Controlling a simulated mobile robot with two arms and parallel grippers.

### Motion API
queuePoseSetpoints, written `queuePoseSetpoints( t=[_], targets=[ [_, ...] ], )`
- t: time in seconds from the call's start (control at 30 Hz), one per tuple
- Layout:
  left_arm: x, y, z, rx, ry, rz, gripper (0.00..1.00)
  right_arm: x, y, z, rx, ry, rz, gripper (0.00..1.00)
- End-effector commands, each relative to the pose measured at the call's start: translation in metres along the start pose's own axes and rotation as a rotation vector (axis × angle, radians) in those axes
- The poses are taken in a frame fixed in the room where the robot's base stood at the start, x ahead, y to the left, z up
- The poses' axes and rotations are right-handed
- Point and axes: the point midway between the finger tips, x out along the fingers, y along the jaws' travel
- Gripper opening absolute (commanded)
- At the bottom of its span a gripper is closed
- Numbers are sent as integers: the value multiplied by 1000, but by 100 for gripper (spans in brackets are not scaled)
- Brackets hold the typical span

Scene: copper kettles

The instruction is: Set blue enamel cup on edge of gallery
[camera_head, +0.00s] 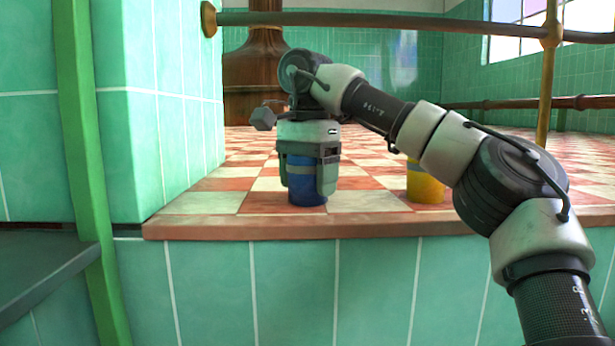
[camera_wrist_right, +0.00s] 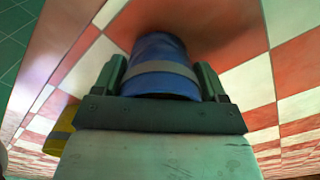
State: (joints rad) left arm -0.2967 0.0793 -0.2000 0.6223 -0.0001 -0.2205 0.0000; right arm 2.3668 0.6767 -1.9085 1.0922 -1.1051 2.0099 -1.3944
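The blue enamel cup (camera_head: 306,185) stands upright on the checkered gallery floor (camera_head: 372,201), just behind its front edge. My right gripper (camera_head: 308,180) reaches down over the cup from above, one finger on each side. In the right wrist view the cup (camera_wrist_right: 160,65), with a grey band, sits between the two fingers (camera_wrist_right: 162,82). The fingers appear to touch its sides, so the gripper looks shut on it. The cup's top is hidden by the gripper. My left gripper is not in view.
A yellow cup (camera_head: 425,186) stands on the floor to the right, partly behind my right arm. A green tiled wall (camera_head: 160,110) rises close on the left. Copper rails (camera_head: 390,20) and a large copper kettle (camera_head: 252,70) are behind. A green post (camera_head: 80,170) stands at far left.

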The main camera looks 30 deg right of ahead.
Motion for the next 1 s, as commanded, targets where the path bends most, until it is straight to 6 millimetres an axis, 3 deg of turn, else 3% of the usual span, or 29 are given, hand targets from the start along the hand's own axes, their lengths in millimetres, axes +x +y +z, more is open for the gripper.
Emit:
queuePoseSetpoints(
  t=[0.03, 0.13, 0.53, 1.0],
  targets=[
    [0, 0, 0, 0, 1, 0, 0, 0, 0, 0, 0, 0, 1, 80],
    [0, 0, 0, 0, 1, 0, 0, 0, 0, 0, 1, 0, 1, 95],
    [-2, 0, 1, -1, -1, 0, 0, -7, 0, 0, 2, 0, 1, 95],
    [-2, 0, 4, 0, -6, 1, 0, -56, 0, 0, 4, 3, 3, 95]
  ],
)
